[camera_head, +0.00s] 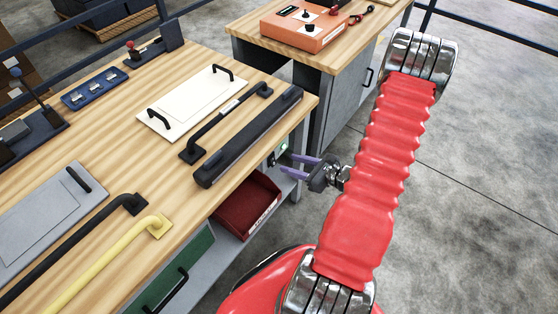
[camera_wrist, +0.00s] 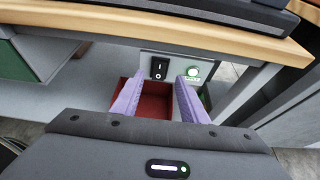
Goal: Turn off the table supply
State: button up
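A grey supply panel (camera_wrist: 176,62) sits under the front edge of the wooden table. It carries a black rocker switch (camera_wrist: 159,69) with white markings and, to its right, a green lamp (camera_wrist: 193,72) that looks lit. The panel also shows in the head view (camera_head: 278,153), partly seen beneath the table edge; the rocker cannot be made out there. My gripper (camera_head: 286,165) has purple fingers and points left toward the panel. In the wrist view the gripper (camera_wrist: 160,78) is open and empty, with the rocker framed between the fingertips. Whether the fingertips touch the panel cannot be told.
A dark red bin (camera_head: 247,207) stands on the shelf below the panel. The wooden table (camera_head: 100,165) bears a long black bar (camera_head: 248,140), handles, plates and switch boxes. A second table at the back holds an orange control box (camera_head: 304,27). Floor to the right is clear.

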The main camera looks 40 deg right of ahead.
aim_at(273, 159)
jog(key=shift+x, duration=3.35)
